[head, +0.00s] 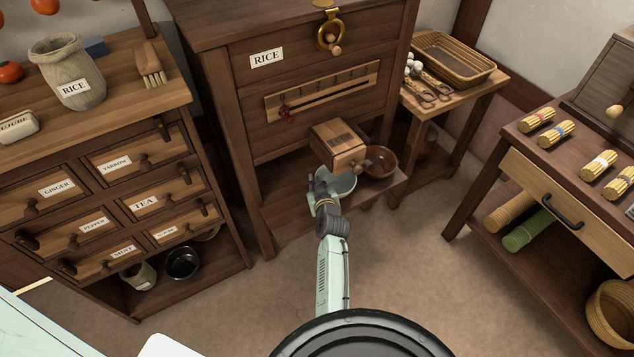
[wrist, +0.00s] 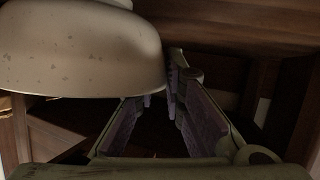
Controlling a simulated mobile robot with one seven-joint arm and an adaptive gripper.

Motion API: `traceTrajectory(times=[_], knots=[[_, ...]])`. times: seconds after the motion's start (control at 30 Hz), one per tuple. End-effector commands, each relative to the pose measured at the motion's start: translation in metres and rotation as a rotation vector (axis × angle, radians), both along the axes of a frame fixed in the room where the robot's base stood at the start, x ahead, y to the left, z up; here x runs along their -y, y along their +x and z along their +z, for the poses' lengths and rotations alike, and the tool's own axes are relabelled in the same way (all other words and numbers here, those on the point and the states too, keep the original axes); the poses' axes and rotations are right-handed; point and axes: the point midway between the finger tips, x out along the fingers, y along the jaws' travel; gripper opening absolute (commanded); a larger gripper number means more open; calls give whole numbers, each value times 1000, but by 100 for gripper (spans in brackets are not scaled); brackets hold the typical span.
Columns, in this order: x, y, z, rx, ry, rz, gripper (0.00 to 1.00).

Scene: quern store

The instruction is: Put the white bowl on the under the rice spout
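The white bowl (head: 342,183) is just below and slightly left of the wooden rice spout (head: 338,146) on the RICE cabinet, over the low shelf. I cannot tell whether its base touches the shelf. My gripper (head: 322,186) is at the bowl's left side. In the wrist view the bowl (wrist: 80,50) fills the upper left, its speckled outside toward me. The gripper's fingers (wrist: 160,100) converge at the bowl's right edge and look shut on its wall. The left fingertip is hidden behind the bowl.
A brown bowl (head: 381,161) stands on the shelf just right of the white bowl. The RICE cabinet (head: 245,110) rises behind. A drawer chest (head: 100,190) stands left, a side table with a woven tray (head: 455,58) right. The floor in front is clear.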

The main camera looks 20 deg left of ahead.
Motion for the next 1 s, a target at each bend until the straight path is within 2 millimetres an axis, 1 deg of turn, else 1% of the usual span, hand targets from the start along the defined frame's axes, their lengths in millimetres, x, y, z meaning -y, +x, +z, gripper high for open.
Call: traceTrajectory(times=[0.03,0.2,0.47,0.6,0.67,0.77,1.0], knots=[[0,0,1,0,0,0,16],[0,0,1,0,0,0,27],[0,0,1,1,1,0,27],[1,-2,5,0,0,0,27],[5,-8,6,1,0,-1,27],[14,-22,12,1,0,-1,27],[39,-63,31,0,1,-1,27]])
